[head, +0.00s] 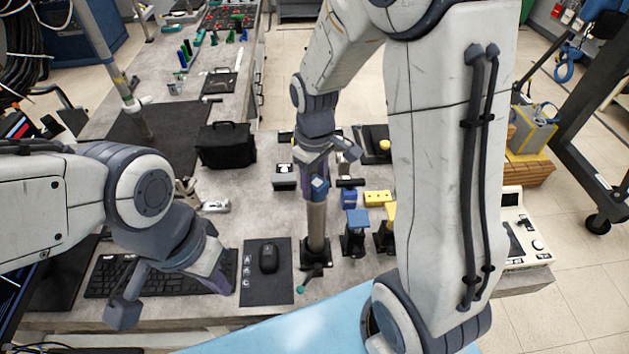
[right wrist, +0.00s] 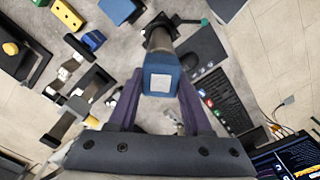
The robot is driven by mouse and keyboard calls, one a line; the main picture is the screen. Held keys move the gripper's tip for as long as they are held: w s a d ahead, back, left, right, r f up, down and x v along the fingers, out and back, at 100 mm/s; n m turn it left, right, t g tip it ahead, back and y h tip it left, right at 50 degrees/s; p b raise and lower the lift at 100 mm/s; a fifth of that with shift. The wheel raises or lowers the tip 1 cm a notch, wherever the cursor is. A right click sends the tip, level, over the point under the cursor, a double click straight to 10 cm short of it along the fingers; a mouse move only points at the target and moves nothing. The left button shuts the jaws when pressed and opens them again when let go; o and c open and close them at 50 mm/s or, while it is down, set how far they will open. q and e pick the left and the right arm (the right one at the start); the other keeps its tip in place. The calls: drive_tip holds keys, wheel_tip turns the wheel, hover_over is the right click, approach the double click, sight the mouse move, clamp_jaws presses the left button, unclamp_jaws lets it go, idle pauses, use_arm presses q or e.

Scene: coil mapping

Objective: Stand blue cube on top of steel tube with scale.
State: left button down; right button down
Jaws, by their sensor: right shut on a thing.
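The blue cube (head: 319,187) is held by my right gripper (head: 318,172) in the middle of the head view. In the right wrist view the cube (right wrist: 160,81), with a pale square on its near face, sits between the two purple fingers. The grey steel tube (head: 316,225) stands upright on a dark base, directly below the cube in the head view. The tube (right wrist: 158,40) also shows behind the cube in the right wrist view. I cannot tell whether the cube touches the tube's top; no scale is readable. My left gripper (head: 172,297) is open and empty over the keyboard.
A mouse (head: 269,258) on a dark mat is just left of the tube. A blue-topped stand (head: 357,220) and a yellow block (head: 378,198) are to its right. A black bag (head: 226,145) stands farther back. My right arm hides part of the bench.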

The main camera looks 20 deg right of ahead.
drive_tip(key=shift+f, duration=0.2)
drive_tip(key=shift+c, duration=1.3)
unclamp_jaws()
drive_tip(key=shift+r, duration=0.15)
wheel_tip(320, 180, up, 10)
drive_tip(key=shift+r+b, duration=0.1)
drive_tip(key=shift+b, duration=0.9)
drive_tip(key=s+a+f+b, duration=0.2)
drive_tip(key=s+a+f, duration=0.1)
drive_tip(key=s, duration=0.3)
drive_tip(key=s+a+f+n+b, duration=0.1)
drive_tip(key=s+a+f+b, duration=0.1)
drive_tip(key=s+a+f, duration=0.2)
drive_tip(key=s+a+f+y+b, duration=0.1)
drive_tip(key=s+a+f+b, duration=0.1)
drive_tip(key=s+a, duration=0.3)
drive_tip(key=s+f, duration=0.1)
drive_tip(key=s, duration=0.2)
drive_tip(key=shift+s+f, duration=0.15)
drive_tip(key=shift+s, duration=0.25)
